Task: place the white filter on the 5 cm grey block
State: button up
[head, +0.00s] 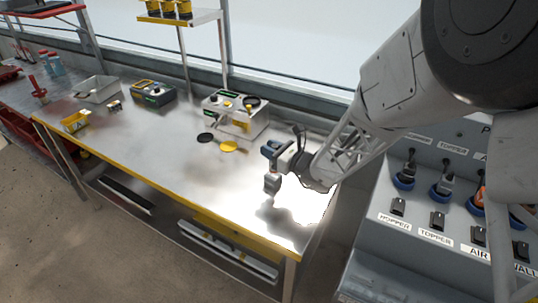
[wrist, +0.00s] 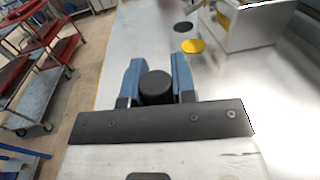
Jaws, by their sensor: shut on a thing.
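My gripper (wrist: 155,78) points along the bench, with its two blue fingers closed on the sides of a black round piece (wrist: 155,90). In the head view my gripper (head: 270,167) is above the right part of the bench, apart from its top. The held piece is not clear there. I cannot make out a white filter or a 5 cm grey block in either view.
On the metal bench (head: 150,150) lie a black disc (head: 205,137) and a yellow disc (head: 228,147), before a grey-white machine (head: 247,122). A dark box (head: 153,93), a pale tray (head: 97,88) and a yellow bin (head: 75,121) stand further left. The front middle is clear.

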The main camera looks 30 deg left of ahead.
jog(key=shift+w+a, duration=0.2)
jog(key=shift+w, duration=0.05)
jog(key=shift+w+a+f, duration=0.15)
jog(key=shift+f, duration=0.75)
jog(key=shift+w+a+f, duration=0.15)
jog(key=shift+f, duration=0.75)
jog(key=shift+f, duration=0.1)
jog(key=o, duration=0.9)
jog(key=s+d, duration=0.1)
jog(key=d, duration=1.1)
jog(key=shift+s, duration=0.25)
